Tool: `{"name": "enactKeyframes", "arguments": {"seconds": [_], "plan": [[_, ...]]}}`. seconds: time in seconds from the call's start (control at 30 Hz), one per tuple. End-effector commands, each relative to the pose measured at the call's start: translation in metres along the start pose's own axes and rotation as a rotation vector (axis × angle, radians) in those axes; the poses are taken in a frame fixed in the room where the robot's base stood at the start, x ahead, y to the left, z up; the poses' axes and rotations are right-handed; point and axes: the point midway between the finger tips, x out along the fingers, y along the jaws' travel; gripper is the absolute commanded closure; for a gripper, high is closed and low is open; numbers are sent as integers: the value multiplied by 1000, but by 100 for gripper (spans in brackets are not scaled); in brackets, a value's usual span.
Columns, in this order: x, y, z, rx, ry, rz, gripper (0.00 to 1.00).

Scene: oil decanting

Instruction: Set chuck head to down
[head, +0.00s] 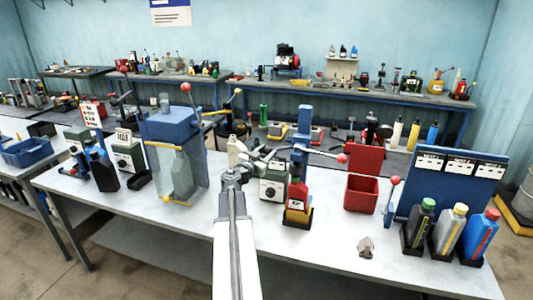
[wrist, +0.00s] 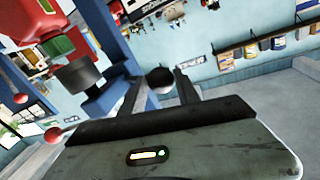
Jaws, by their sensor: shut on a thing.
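The chuck head, a dark cylinder (wrist: 80,74), shows in the wrist view beside a blue post. In the head view the blue column (head: 304,122) stands behind a red bottle (head: 297,193) in a yellow-fronted holder. A lever with a red ball (head: 342,158) sticks out to the right of the column. My gripper (head: 264,157) is left of the column, at about lever height. In the wrist view its fingers (wrist: 160,88) are shut on a dark round knob (wrist: 160,78). The gap between chuck head and bottle is too small to judge.
Left of my arm stands a blue press with a clear guard (head: 183,178). To the right are a red bin (head: 361,194), a grey lump (head: 366,246) and several bottles before a blue panel (head: 460,180). The bench's front right (head: 310,250) is mostly bare.

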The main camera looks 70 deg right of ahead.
Motion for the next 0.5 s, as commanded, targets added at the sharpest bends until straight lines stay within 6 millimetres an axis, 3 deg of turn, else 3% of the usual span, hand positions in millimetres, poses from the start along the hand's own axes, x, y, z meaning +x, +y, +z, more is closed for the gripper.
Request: {"name": "enactKeyframes", "arguments": {"seconds": [0.03,0.1,0.43,0.47,0.5], "plan": [[0,2,20,-1,-1,-5,100],[-1,3,25,-1,-1,-5,100],[-1,1,22,-1,-1,-7,100],[-1,1,22,-1,-1,-7,56],[-1,1,22,-1,-1,-7,45]]}}
